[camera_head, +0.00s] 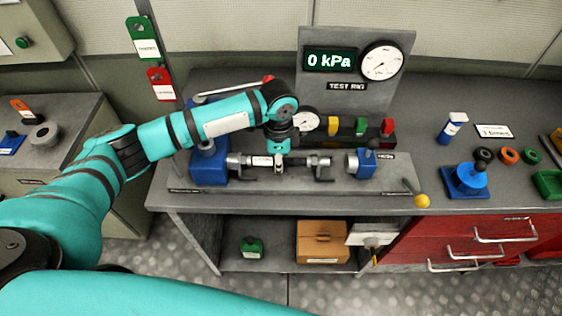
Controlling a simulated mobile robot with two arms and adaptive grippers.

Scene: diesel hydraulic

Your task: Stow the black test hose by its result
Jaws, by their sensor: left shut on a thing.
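The black test hose (262,161), with metal end fittings and a white label, lies level along the test bench between a large blue block (208,165) on the left and a small blue block (367,161) on the right. Its right end is apart from the small block; whether its left end joins the large block I cannot tell. My left gripper (280,160) comes down from above and is shut on the hose near its middle, hiding part of it. The test rig display (331,60) reads 0 kPa. My right gripper is not in view.
A green tag (143,38) and a red tag (160,84) hang at the left. A yellow-knobbed lever (422,201) is at the bench's front right. A blue stand (469,180) and coloured rings are farther right. A shelf below holds a brown box (322,242) and a green can (251,247).

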